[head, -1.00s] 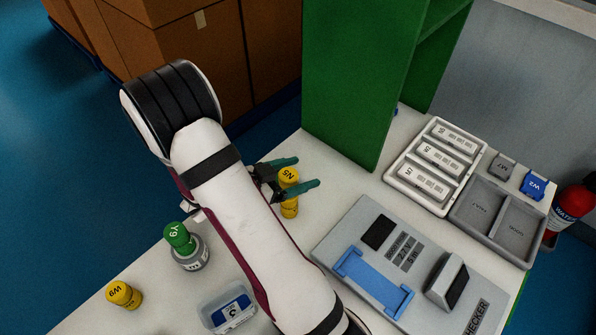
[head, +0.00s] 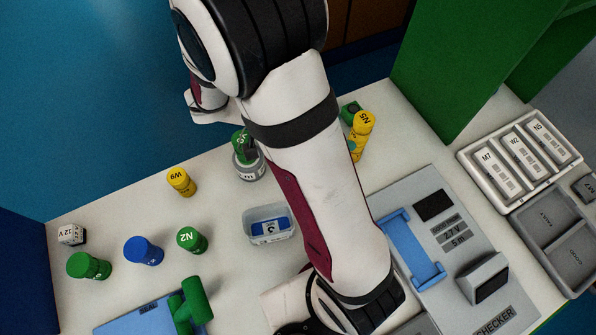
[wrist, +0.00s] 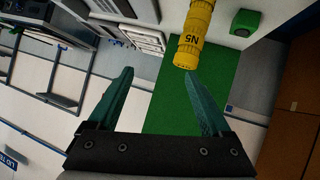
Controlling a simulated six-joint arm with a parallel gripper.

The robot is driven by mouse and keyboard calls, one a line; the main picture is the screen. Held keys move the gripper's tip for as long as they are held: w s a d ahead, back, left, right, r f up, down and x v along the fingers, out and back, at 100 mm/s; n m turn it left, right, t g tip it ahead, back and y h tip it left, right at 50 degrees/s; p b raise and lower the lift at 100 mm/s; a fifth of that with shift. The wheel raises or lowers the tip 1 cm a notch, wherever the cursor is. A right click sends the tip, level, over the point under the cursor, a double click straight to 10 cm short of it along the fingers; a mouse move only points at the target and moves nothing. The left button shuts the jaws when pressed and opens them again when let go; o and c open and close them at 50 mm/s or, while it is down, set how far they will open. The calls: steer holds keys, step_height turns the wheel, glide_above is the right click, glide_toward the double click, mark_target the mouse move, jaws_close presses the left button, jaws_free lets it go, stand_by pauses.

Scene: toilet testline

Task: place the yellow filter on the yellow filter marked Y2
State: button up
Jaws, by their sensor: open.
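The yellow filter N5 (head: 362,122) sits on top of another yellow filter (head: 355,150), beside my arm. The stack looks roughly straight. I cannot read the lower filter's marking. In the wrist view N5 (wrist: 188,48) lies just beyond the right fingertip, with yellow continuing past it to the top edge. My gripper (wrist: 158,74) is open with nothing between its teal fingers. It appears apart from N5. In the head view my arm hides most or all of the gripper.
A green part (head: 349,111) stands behind the stack. A green filter on a grey holder (head: 248,168), yellow W9 (head: 181,182) and a bin (head: 288,225) are left of my arm. The checker (head: 450,270) is right. A green shelf (head: 440,65) rises behind.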

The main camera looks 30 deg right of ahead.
steer(key=s+a+r+n+t+y, duration=0.3)
steer(key=s+a+r+n+y, duration=0.1)
steer(key=s+a+n+y, duration=0.8)
steer(key=a+n+y, duration=0.1)
steer(key=a, duration=0.2)
steer(key=shift+s+a+r+t, duration=0.15)
steer(key=shift+a+t, duration=0.15)
steer(key=shift+t, duration=0.1)
